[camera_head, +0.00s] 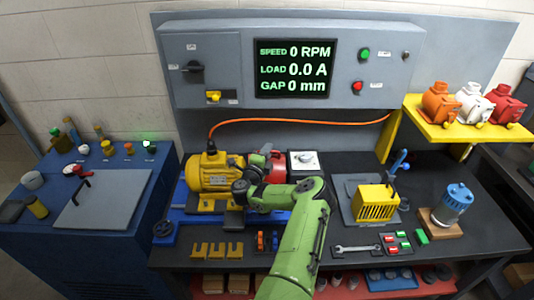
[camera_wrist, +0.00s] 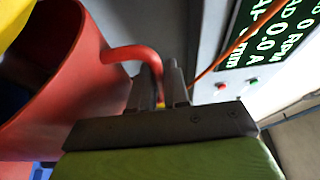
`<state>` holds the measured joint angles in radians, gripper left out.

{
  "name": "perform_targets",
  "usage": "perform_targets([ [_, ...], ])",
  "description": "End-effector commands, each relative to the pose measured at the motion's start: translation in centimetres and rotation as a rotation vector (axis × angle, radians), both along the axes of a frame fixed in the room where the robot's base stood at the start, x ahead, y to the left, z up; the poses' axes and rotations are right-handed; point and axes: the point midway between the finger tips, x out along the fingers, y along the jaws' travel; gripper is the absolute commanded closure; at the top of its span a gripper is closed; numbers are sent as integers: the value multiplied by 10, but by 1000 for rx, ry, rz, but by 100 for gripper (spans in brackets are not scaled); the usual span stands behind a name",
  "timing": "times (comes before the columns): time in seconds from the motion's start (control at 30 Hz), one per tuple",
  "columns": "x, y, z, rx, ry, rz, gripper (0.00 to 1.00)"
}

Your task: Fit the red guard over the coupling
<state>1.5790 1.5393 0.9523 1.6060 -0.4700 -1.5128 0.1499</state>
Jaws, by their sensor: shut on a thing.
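The red guard (camera_wrist: 75,95) fills the left of the wrist view as a curved, hollow shell with a looped handle. My gripper (camera_wrist: 161,82) is shut on that handle. In the head view the guard (camera_head: 278,166) shows as a red patch just right of the yellow motor (camera_head: 208,173), partly hidden by my arm. The motor stands on a blue base (camera_head: 180,198). The coupling is hidden behind my arm and the guard, so I cannot tell whether the guard is seated over it.
An orange cable (camera_head: 300,121) runs behind the motor. Yellow brackets (camera_head: 217,250) lie in front. The panel (camera_head: 292,68) reads 0 RPM.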

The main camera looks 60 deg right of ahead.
Motion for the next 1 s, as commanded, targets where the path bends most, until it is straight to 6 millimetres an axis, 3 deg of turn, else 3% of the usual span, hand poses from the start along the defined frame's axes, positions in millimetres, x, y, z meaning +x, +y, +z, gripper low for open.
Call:
perform_targets([
  [0.07,0,0,2,-1,-2,-1,100],
  [0.1,0,0,0,2,2,0,81],
  [0.27,0,0,0,2,2,0,59],
  [0.53,0,2,0,2,2,2,59],
  [0.63,1,12,1,0,2,6,59],
  [1.0,-6,102,-2,3,3,6,59],
])
